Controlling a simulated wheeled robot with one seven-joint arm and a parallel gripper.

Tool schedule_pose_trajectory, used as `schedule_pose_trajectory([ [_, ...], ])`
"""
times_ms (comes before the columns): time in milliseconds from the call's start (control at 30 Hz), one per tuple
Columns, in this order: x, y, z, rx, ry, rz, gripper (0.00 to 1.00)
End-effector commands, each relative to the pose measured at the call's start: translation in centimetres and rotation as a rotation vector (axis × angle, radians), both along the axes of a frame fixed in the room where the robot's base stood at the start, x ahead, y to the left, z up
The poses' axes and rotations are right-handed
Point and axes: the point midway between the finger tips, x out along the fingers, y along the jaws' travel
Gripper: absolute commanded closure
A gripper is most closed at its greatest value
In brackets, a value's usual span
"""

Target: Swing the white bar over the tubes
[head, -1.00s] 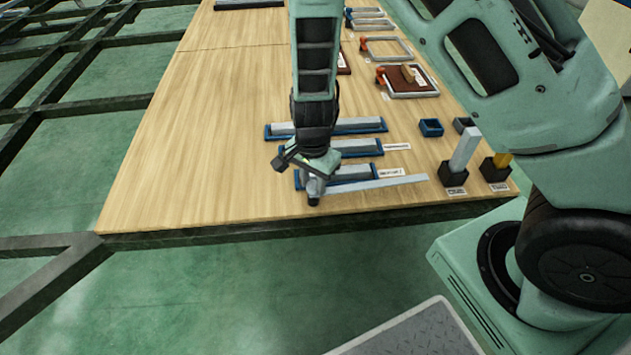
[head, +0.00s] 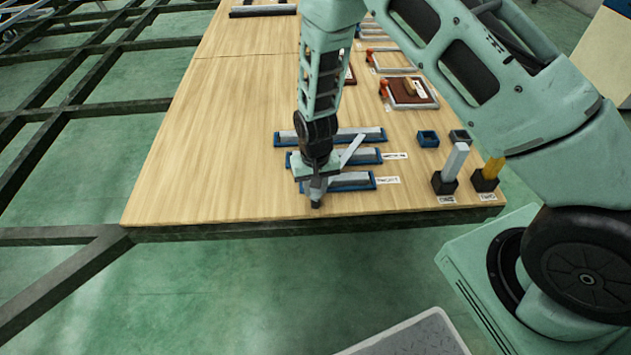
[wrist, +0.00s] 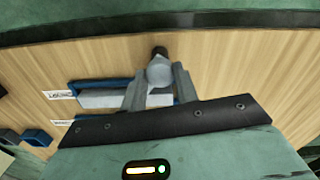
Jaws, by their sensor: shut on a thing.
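My gripper (head: 316,188) points down near the front edge of the table and is shut on the near end of the white bar (head: 353,149). From the gripper the bar slants up and to the right, across the middle and far tubes. In the wrist view, a pale faceted piece sits between my fingers (wrist: 160,85); it looks like the bar's end. Three grey tubes lie in blue trays: the near one (head: 350,178), the middle one (head: 366,155) and the far one (head: 369,134). Contact between bar and tubes cannot be told.
Right of the trays stand a black holder with a pale upright bar (head: 455,160) and another with a yellow bar (head: 490,171). Small blue (head: 428,139) and dark boxes sit behind them. Framed boards (head: 408,92) lie farther back. The table's left side (head: 200,160) is clear.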

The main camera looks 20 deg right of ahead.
Motion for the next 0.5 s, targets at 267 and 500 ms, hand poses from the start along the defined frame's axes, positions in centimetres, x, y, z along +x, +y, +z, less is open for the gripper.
schedule_pose_trajectory([
  [267,-0.04,-0.02,0.17,0.000,0.001,0.258,1.00],
  [500,-0.09,-0.04,0.07,0.000,0.002,0.444,1.00],
])
